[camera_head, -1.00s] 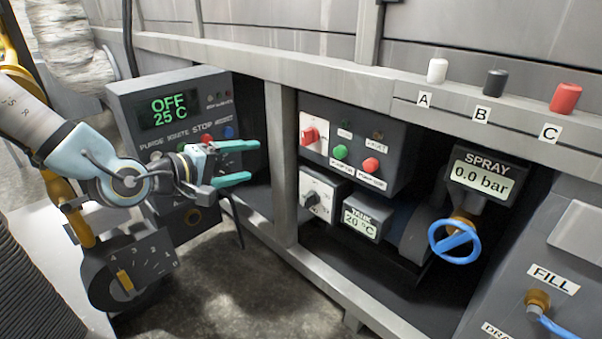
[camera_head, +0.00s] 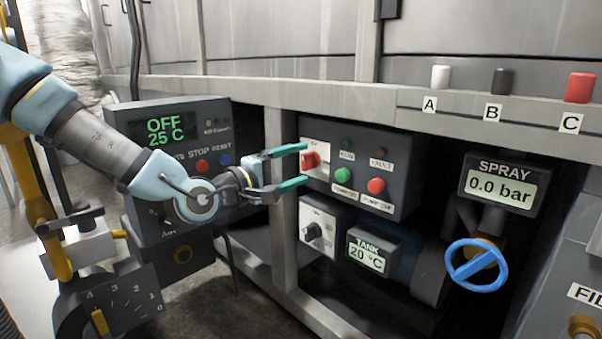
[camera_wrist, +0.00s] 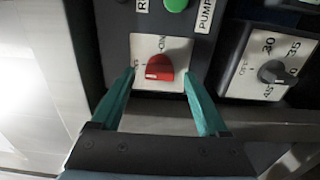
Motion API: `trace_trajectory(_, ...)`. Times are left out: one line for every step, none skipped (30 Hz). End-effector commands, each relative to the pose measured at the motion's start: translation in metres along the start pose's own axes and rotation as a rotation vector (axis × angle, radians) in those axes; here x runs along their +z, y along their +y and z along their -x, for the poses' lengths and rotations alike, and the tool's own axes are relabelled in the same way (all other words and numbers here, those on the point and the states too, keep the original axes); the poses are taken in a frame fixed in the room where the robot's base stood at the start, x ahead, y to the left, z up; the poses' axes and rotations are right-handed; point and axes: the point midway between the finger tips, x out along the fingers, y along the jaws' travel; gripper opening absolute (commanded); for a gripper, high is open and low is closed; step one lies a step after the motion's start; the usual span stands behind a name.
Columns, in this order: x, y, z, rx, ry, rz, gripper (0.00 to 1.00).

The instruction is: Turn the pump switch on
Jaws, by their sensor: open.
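The pump switch is a red rotary knob (camera_head: 311,160) on a white plate at the left of a dark control box; it also shows in the wrist view (camera_wrist: 160,68). In the wrist view its plate carries an "ON" label. My gripper (camera_head: 305,166), with teal fingers, is open just in front of the knob. In the wrist view the fingertips (camera_wrist: 160,75) lie on either side of the knob with a gap to each. Whether they reach past its face I cannot tell.
On the same box are a green button (camera_head: 343,174) and a red button (camera_head: 376,186). Below are a black dial (camera_head: 313,231) and the tank display (camera_head: 374,250). A metal post (camera_head: 282,190) stands left of the box. A blue valve wheel (camera_head: 477,266) is at the right.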

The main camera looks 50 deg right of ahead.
Motion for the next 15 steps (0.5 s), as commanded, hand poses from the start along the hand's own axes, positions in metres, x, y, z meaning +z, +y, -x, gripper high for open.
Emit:
trace_trajectory(0.0005, -0.0019, -0.0056, 0.0, -0.001, -0.001, 0.78)
trace_trajectory(0.0004, -0.0016, -0.008, 0.0, -0.001, -0.001, 0.78)
trace_trajectory(0.0003, -0.0012, -0.0103, 0.0, 0.0, -0.001, 0.78)
trace_trajectory(0.0002, -0.0009, -0.0117, 0.0, 0.0, -0.001, 0.78)
trace_trajectory(0.0001, -0.0006, -0.0129, 0.0, 0.0, -0.001, 0.78)
trace_trajectory(0.0001, -0.0002, -0.0139, 0.0, 0.0, -0.001, 0.78)
trace_trajectory(0.0, 0.0001, -0.0144, 0.0, 0.0, -0.001, 0.78)
trace_trajectory(0.0, 0.0003, -0.0147, 0.0, 0.001, -0.001, 0.78)
trace_trajectory(0.0, 0.0004, -0.0148, 0.0, 0.001, -0.001, 0.78)
trace_trajectory(-0.0001, 0.0005, -0.0148, 0.0, 0.001, 0.0, 0.78)
trace_trajectory(-0.0001, 0.0005, -0.0147, -0.001, 0.001, 0.0, 0.78)
trace_trajectory(-0.0001, 0.0005, -0.0146, -0.001, 0.001, 0.0, 0.78)
trace_trajectory(-0.0001, 0.0004, -0.0146, -0.001, 0.001, 0.0, 0.78)
trace_trajectory(-0.0001, 0.0004, -0.0146, -0.001, 0.001, 0.0, 0.78)
trace_trajectory(-0.0001, 0.0004, -0.0145, -0.001, 0.001, 0.0, 0.73)
